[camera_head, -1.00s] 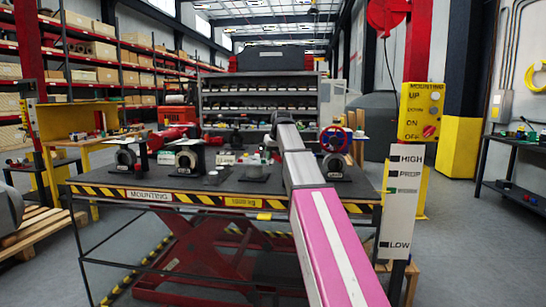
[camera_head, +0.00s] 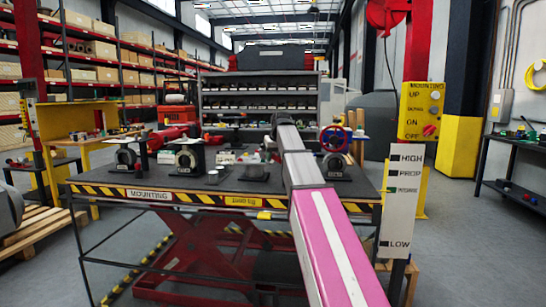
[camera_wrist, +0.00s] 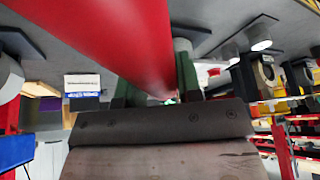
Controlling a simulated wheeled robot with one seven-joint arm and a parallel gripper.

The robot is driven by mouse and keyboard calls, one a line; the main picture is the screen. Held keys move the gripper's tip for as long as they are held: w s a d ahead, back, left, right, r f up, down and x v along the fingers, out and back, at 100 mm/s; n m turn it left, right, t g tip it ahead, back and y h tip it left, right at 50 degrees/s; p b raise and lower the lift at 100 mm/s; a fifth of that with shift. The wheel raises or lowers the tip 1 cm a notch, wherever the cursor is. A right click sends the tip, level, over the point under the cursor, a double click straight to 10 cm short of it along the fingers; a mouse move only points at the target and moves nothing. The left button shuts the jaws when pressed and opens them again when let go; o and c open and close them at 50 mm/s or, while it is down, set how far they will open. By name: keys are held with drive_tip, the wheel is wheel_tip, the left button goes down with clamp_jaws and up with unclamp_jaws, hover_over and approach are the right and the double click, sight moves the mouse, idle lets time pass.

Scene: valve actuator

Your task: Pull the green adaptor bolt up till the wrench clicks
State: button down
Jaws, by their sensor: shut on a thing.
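My arm reaches over the mounting table (camera_head: 95,187) in the head view and hides my gripper there. In the wrist view, my gripper (camera_wrist: 156,88) has two dark green fingers, shut on a thick red bar. The red bar (camera_wrist: 105,40) runs from the upper left down between the fingers, where its end narrows. I take the bar to be the wrench, but its head is hidden. I cannot make out the green adaptor bolt in either view.
Dark valve mounts (camera_head: 188,157) stand on the table's left, and another with a red-and-blue wheel (camera_head: 336,139) stands on the right. A yellow control box (camera_head: 421,111) and a white level sign (camera_head: 403,200) stand right of the table. The grey floor on the right is open.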

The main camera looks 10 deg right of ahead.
drive_tip(key=shift+f, duration=0.65)
drive_tip(key=shift+a, duration=0.1)
drive_tip(key=shift+s+a+m+h, duration=0.1)
drive_tip(key=shift+a+m+h, duration=0.3)
drive_tip(key=shift+a+m, duration=0.65)
drive_tip(key=shift+a, duration=0.2)
idle(0.3)
drive_tip(key=shift+a+m+h, duration=0.5)
drive_tip(key=shift+a+m, duration=0.45)
drive_tip(key=shift+a, duration=0.15)
drive_tip(key=shift+w+a+m+h, duration=0.2)
drive_tip(key=shift+a+m, duration=0.3)
drive_tip(key=shift+m, duration=0.05)
drive_tip(key=shift+w+a+m+h, duration=0.2)
drive_tip(key=shift+a+m, duration=0.3)
drive_tip(key=shift+m, duration=0.05)
